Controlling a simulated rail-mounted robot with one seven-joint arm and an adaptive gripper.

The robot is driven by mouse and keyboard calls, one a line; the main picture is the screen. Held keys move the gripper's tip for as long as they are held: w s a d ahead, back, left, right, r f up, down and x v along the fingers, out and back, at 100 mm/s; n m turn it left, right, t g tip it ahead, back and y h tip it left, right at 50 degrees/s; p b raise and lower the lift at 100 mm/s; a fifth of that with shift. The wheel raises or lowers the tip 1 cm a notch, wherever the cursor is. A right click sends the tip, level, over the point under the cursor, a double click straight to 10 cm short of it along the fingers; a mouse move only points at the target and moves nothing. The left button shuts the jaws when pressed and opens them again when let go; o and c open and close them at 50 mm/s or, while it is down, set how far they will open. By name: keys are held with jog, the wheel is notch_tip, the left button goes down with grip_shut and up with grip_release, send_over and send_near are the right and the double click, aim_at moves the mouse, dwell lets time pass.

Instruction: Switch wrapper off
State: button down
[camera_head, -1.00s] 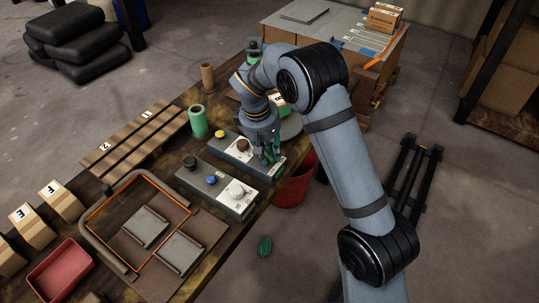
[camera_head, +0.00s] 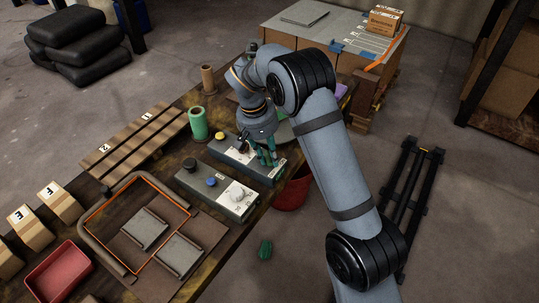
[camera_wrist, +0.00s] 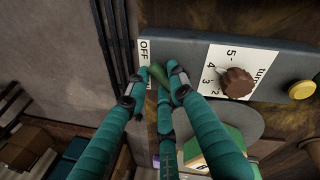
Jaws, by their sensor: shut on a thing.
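The grey wrapper control box (camera_head: 228,153) stands on the workbench, partly behind my arm. The wrist view shows its panel (camera_wrist: 192,47) close up, with a white "OFF" label (camera_wrist: 144,51) at one end. In the head view my gripper (camera_head: 267,156) is at the box's right end. A brown turns knob (camera_wrist: 236,83) and a yellow button (camera_wrist: 302,90) sit farther along the panel.
A second grey box (camera_head: 213,190) with a white knob and blue button stands nearer on the bench. A green roll (camera_head: 198,124) stands behind. A red bin (camera_head: 293,192) is on the floor below the bench edge. A green object (camera_head: 265,249) lies on the floor.

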jog(key=shift+s, duration=0.15)
jog(key=c, duration=1.5)
grip_release()
jog(key=r, duration=0.4)
jog(key=a+r, duration=0.1)
jog(key=r, duration=0.3)
jog(key=a+r, duration=0.1)
jog(key=r, duration=0.2)
jog(key=shift+s+a+r, duration=0.1)
jog(key=shift+a+r, duration=0.1)
jog(key=shift+r, duration=0.2)
jog(key=shift+f, duration=0.1)
jog(key=f, duration=0.4)
jog(key=d+f, duration=0.1)
jog(key=f, duration=0.2)
jog(key=d+f, duration=0.1)
jog(key=f, duration=0.3)
jog(key=shift+w+d+f, duration=0.15)
jog(key=shift+w+f, duration=0.1)
jog(key=shift+f, duration=0.1)
